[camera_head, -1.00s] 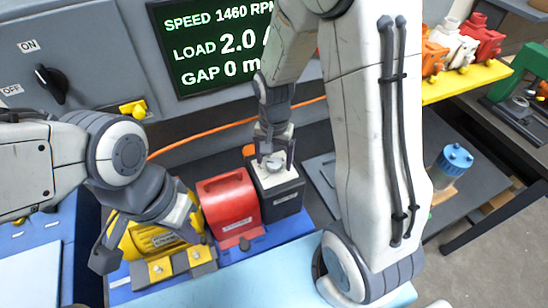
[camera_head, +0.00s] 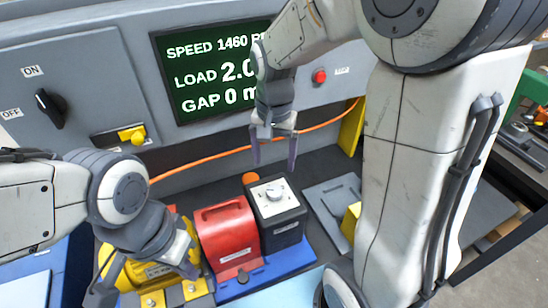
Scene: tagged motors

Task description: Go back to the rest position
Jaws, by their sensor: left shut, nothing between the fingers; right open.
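My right gripper (camera_head: 274,150) is open and empty. Its fingers point down above the black block with a white top and a grey knob (camera_head: 281,231), clear of it. My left gripper (camera_head: 140,282) hangs at the lower left, in front of the yellow motor (camera_head: 168,268). Its fingertips are partly cut off or hidden, and it holds nothing visible. A red guard with a handle slot (camera_head: 227,230) stands between the yellow motor and the black block.
A grey panel carries a display (camera_head: 213,80), an ON/OFF knob (camera_head: 50,108), a yellow lever (camera_head: 131,136) and a red button (camera_head: 320,76). An orange cable (camera_head: 210,163) runs along its foot. A grey plate (camera_head: 335,205) lies right of the block.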

